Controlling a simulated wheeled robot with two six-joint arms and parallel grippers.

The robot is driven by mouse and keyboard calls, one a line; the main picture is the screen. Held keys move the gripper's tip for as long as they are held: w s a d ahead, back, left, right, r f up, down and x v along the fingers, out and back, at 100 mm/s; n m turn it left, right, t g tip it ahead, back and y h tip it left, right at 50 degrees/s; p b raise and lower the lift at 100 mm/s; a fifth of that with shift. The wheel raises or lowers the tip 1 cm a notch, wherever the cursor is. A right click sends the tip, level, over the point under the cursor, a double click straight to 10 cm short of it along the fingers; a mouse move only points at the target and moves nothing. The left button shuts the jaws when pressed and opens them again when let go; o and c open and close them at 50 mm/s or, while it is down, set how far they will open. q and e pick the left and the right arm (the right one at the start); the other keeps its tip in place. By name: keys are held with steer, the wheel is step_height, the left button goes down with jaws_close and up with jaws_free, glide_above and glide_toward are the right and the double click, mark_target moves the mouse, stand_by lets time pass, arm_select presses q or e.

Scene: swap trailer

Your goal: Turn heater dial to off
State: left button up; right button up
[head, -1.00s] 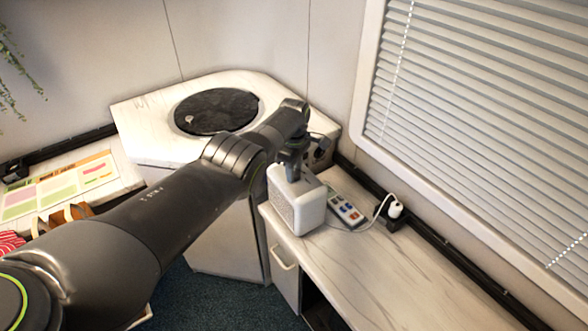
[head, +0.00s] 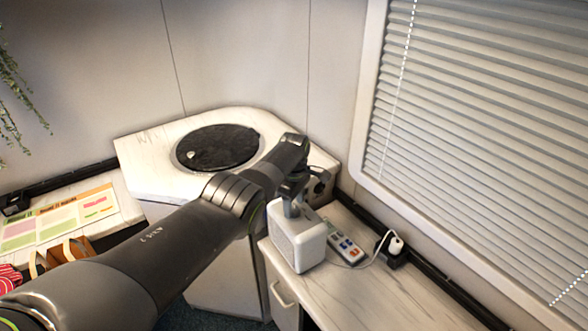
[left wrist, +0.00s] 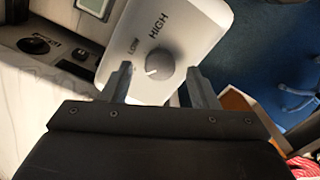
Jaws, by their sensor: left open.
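The heater is a small white box (head: 300,248) on the counter, with a grille on its front side. In the left wrist view its top face (left wrist: 185,25) carries a round grey dial (left wrist: 160,63) with a white pointer mark towards the lower left. The words LOW and HIGH show beside the dial; no OFF label can be seen. My left gripper (head: 292,207) is over the heater's top, pointing down. In the left wrist view the open fingers (left wrist: 159,74) stand one on each side of the dial, with gaps between. My right gripper is not in view.
A remote-like panel with coloured buttons (head: 345,249) lies right of the heater. A white plug (head: 396,245) with a cord is by the wall. A black round plate (head: 218,148) is on the corner counter behind. The counter's front right is clear.

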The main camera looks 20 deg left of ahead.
mark_target(294, 209)
arm_select(q)
step_height(294, 209, up, 5)
steer(key=shift+r+p, duration=0.1)
steer(key=shift+p, duration=1.05)
step_height(294, 209, up, 11)
steer(key=b, duration=0.1)
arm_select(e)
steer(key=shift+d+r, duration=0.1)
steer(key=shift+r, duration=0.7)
